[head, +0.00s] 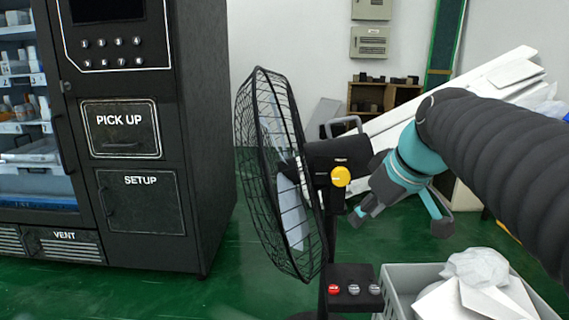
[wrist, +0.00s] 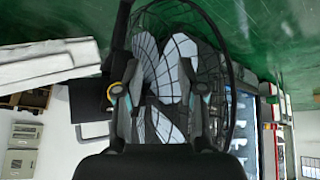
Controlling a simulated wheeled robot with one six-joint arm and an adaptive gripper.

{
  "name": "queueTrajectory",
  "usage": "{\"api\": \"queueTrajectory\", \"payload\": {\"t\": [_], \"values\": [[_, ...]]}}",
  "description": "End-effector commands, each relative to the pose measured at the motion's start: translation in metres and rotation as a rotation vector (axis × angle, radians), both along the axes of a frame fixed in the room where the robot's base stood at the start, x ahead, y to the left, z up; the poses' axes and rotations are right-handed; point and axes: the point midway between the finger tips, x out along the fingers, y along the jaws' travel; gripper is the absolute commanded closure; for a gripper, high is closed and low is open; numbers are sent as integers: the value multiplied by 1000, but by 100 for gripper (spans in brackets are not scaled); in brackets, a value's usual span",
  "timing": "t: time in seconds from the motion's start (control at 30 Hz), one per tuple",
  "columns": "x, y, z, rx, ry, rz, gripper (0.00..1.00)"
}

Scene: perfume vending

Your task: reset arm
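My arm comes in from the right of the head view, with its dark ribbed sleeve and teal wrist. My gripper (head: 400,217) is right of the black standing fan, pointing down and to the left. Its two fingers are spread apart with nothing visible between them. In the wrist view my gripper (wrist: 164,92) also shows its fingers apart, with the fan behind them. I cannot tell the exact gap between the gripper and the fan.
The black fan (head: 268,165) has a yellow knob (head: 341,176) and a base with buttons (head: 354,290). A black vending machine (head: 205,130) stands left. A grey crate (head: 395,300) with white scraps is lower right. White panels (head: 500,72) lean behind. Green floor (head: 225,290) is clear between machine and fan.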

Motion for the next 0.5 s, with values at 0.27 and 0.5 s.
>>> {"api": "queueTrajectory", "payload": {"t": [0.27, 0.5], "values": [[-79, 1, -71, 30, 79, -267, 61], [-137, -5, -135, 56, 107, -473, 61]]}}
